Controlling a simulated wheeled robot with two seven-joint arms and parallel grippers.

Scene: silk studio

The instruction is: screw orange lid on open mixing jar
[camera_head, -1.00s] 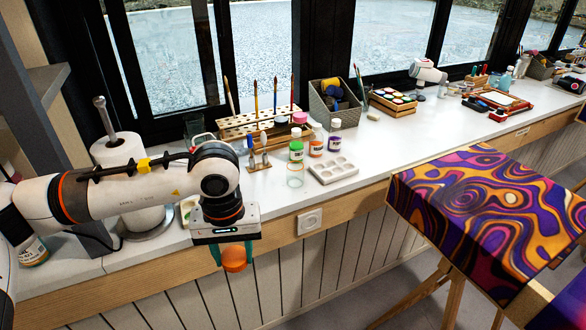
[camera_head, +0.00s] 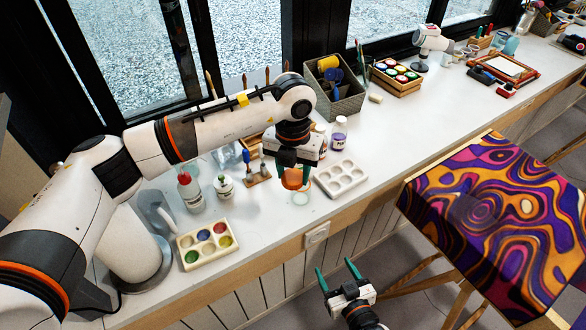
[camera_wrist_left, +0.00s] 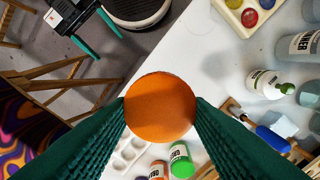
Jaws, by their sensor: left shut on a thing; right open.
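My left gripper (camera_head: 293,172) is shut on the orange lid (camera_head: 292,180), fingers pointing down over the counter. In the left wrist view the lid (camera_wrist_left: 160,107) sits between the two green fingertips and faces the camera. The clear mixing jar (camera_head: 301,199) stands on the counter right below the lid; only its lower ring shows. I cannot tell whether lid and jar rim touch. The jar is hidden in the left wrist view. My right gripper (camera_head: 338,274) is open and empty in front of the counter's edge; it also shows in the left wrist view (camera_wrist_left: 97,34).
A white palette (camera_head: 341,178) lies right of the jar, with a purple-labelled bottle (camera_head: 339,133) behind it. A paint tray (camera_head: 206,246), a red-capped bottle (camera_head: 190,192) and a green-tipped bottle (camera_head: 223,187) stand to the left. A patterned canvas (camera_head: 487,215) is at the right.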

